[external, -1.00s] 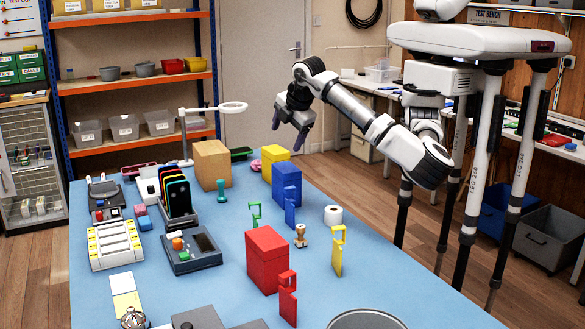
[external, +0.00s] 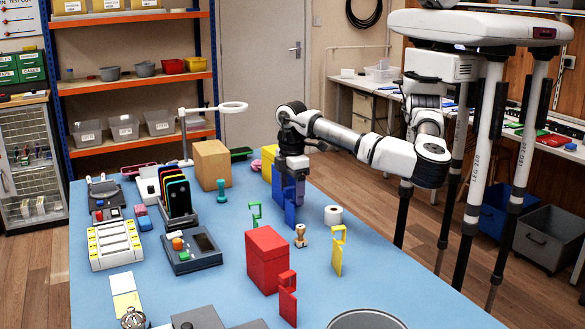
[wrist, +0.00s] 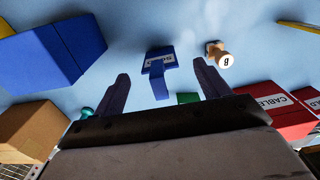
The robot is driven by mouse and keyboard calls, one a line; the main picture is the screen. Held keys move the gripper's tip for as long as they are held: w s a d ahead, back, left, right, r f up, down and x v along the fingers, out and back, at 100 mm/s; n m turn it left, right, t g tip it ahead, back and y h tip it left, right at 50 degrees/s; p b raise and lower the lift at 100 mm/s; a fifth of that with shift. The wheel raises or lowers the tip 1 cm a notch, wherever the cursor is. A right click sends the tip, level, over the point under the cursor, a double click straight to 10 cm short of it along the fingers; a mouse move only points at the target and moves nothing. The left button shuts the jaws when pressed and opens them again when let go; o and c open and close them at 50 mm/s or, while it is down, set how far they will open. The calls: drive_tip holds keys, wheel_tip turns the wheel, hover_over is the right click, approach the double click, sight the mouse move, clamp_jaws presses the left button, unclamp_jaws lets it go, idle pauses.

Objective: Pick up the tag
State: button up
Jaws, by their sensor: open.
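Several upright, looped tags stand on the blue table. The blue tag (external: 290,213) is just in front of the blue box, and in the wrist view it stands (wrist: 158,66) between my finger lines, with a pale label at its base. A green tag (external: 256,215) is to its left, a yellow tag (external: 338,250) to its right, and a red tag (external: 287,299) nearer the camera. My gripper (external: 289,188) points down over the blue tag, open and empty; its fingers (wrist: 164,82) are apart from the tag. The exact height gap is unclear.
The blue box (wrist: 85,45) is beside the blue tag. A wooden stamp (external: 301,236) and a white roll (external: 333,215) stand to the right. A red box (external: 268,258) is nearer the camera, and a brown box (external: 211,163) stands at the back left.

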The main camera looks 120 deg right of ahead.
sight(290, 200)
drive_tip(key=shift+w+d+f+p, duration=0.15)
drive_tip(key=shift+f+p, duration=0.4)
drive_tip(key=shift+f, duration=0.65)
drive_tip(key=shift+w+a+f+p, duration=0.1)
drive_tip(key=shift+f+p, duration=0.45)
drive_tip(key=shift+f, duration=0.6)
drive_tip(key=shift+c, duration=0.2)
drive_tip(key=c, duration=1)
